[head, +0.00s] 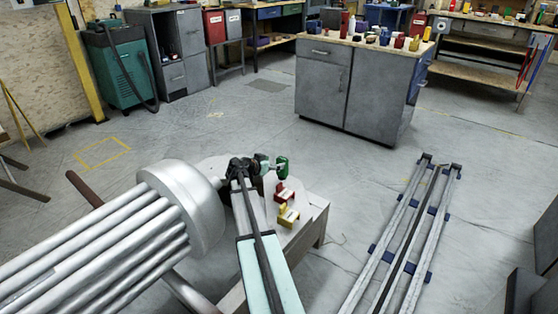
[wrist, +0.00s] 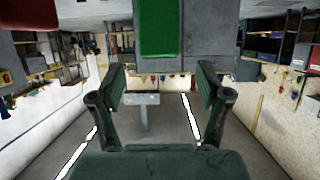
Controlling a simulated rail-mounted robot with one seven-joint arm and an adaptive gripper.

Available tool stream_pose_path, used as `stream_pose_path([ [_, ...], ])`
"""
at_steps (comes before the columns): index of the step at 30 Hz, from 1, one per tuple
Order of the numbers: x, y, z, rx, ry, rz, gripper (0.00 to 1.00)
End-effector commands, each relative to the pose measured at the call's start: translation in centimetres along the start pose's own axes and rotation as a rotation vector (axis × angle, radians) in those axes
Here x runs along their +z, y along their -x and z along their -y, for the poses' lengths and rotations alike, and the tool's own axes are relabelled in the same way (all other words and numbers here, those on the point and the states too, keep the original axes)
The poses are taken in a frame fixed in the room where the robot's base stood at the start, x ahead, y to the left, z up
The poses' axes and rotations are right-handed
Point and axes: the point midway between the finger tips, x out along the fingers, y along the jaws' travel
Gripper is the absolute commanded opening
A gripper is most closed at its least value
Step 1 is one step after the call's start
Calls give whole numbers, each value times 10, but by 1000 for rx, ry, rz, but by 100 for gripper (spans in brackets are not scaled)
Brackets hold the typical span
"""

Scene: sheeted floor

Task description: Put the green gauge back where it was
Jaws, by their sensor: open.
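The green gauge (head: 282,164) is at the far end of the small pale table in the head view, beyond a red piece and a yellow piece. In the wrist view a green face (wrist: 159,28), seemingly this gauge, fills the top centre. My gripper (head: 266,162) is just left of the green gauge in the head view. In the wrist view my gripper (wrist: 162,84) has its two fingers spread apart with nothing between them. The green face lies above the gap between the fingertips. Whether a finger touches the gauge is unclear.
The red piece (head: 284,191) and the yellow piece (head: 288,215) stand close together on the small table (head: 313,208). A grey cabinet (head: 345,90) with several small items stands behind. Metal rails (head: 405,235) lie on the floor at right.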

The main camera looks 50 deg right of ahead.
Motion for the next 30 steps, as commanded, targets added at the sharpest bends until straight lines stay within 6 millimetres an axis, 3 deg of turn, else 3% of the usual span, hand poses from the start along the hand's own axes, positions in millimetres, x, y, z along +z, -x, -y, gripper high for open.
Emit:
stream_pose_path([
  [1, -2, 14, -2, -1, 1, 0, 76],
  [6, -2, 41, -1, -1, -1, 0, 76],
  [12, -2, 59, -1, 0, 0, -2, 76],
  [16, -20, 73, -5, 12, 14, -22, 76],
  [20, -64, 103, -17, 45, 48, -71, 76],
  [23, -110, 137, -35, 87, 83, -119, 76],
  [30, -210, 229, -96, 220, 154, -209, 76],
])
